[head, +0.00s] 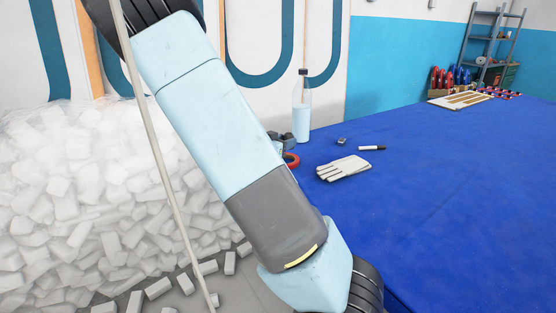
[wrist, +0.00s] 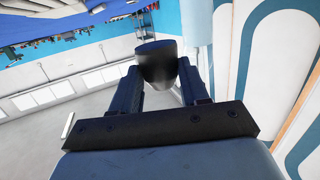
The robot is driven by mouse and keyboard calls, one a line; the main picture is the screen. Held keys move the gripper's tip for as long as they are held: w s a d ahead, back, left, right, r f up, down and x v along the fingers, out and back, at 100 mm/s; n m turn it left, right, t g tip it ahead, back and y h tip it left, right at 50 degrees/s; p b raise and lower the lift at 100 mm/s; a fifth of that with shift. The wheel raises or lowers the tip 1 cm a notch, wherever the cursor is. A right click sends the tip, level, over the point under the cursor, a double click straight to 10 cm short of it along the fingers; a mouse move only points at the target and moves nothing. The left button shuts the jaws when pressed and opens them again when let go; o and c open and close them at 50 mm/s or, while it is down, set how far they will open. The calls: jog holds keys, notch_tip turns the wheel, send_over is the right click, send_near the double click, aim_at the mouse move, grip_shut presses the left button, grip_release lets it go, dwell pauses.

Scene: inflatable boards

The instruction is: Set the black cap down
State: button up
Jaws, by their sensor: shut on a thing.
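My gripper (wrist: 160,82) shows in the wrist view, its two dark fingers shut on the black cap (wrist: 158,66). The cap is a dark, rounded, tapering piece between the fingertips. It is held clear of any surface that I can make out.
A white glove (head: 343,168), a black and white marker (head: 371,148) and a small grey piece (head: 342,141) lie on the board. A red ring (head: 291,160) is partly hidden by my arm. White blocks (head: 90,200) are heaped at left. The board's right front is clear.

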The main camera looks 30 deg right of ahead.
jog(key=w+f, duration=0.1)
jog(key=f, duration=0.1)
jog(key=w+d+f, duration=0.1)
jog(key=w+f, duration=0.1)
jog(key=w+d+f, duration=0.1)
jog(key=f, duration=0.1)
jog(key=shift+w, duration=0.2)
jog(key=shift+f, duration=1.45)
jog(key=o, duration=0.8)
jog(key=shift+o, duration=0.2)
